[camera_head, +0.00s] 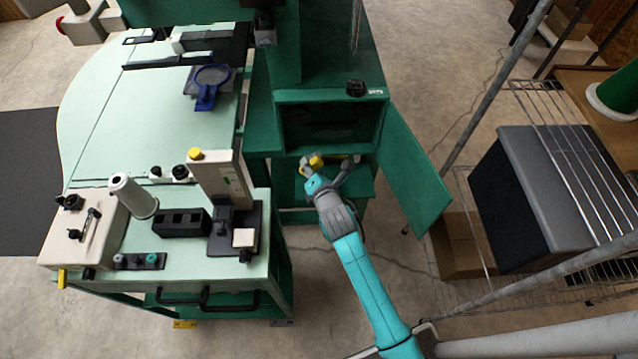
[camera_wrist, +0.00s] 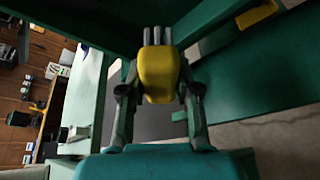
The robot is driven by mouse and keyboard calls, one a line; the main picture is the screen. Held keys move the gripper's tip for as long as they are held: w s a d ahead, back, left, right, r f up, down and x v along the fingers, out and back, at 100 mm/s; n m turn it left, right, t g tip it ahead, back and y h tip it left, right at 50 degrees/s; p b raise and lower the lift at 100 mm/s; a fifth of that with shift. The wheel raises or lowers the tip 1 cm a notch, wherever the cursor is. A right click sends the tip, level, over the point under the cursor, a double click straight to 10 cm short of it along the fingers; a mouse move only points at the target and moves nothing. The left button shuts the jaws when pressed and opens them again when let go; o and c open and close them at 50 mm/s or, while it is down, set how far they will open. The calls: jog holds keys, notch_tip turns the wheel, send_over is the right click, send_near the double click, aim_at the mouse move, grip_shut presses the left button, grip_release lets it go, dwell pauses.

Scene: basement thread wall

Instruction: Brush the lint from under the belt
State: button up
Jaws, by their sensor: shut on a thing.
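My gripper (camera_head: 328,172) is shut on a yellow-bodied tool (camera_head: 316,162), which looks like the brush. In the wrist view the yellow body (camera_wrist: 158,75) sits between the two fingers of my gripper (camera_wrist: 160,95), with grey bristle-like rods (camera_wrist: 158,38) at its far end. The gripper is just below and in front of an open green compartment (camera_head: 284,130) with a dark inside. Its green door (camera_head: 413,172) stands open to the right. I cannot make out the belt or any lint; the compartment's inside is too dark.
A pale green worktable (camera_head: 110,85) with a machine and small fittings stands on the left. A wire rack (camera_head: 545,110) with a dark grey box (camera_head: 545,190) stands on the right. A cardboard box (camera_head: 460,247) is on the floor. Yellow parts (camera_wrist: 257,14) show at the wrist view's upper right.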

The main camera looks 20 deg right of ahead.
aim_at(306, 137)
jog(key=shift+w+a+r, duration=0.1)
jog(key=shift+w+r, duration=0.15)
jog(key=shift+r, duration=0.2)
jog(key=shift+w+d, duration=0.3)
jog(key=shift+w, duration=0.6)
jog(key=shift+w+d, duration=0.25)
jog(key=shift+w, duration=0.7)
jog(key=shift+w+d, duration=0.3)
jog(key=shift+w, duration=0.6)
jog(key=shift+w+d, duration=0.35)
jog(key=shift+w, duration=0.55)
jog(key=shift+d, duration=0.1)
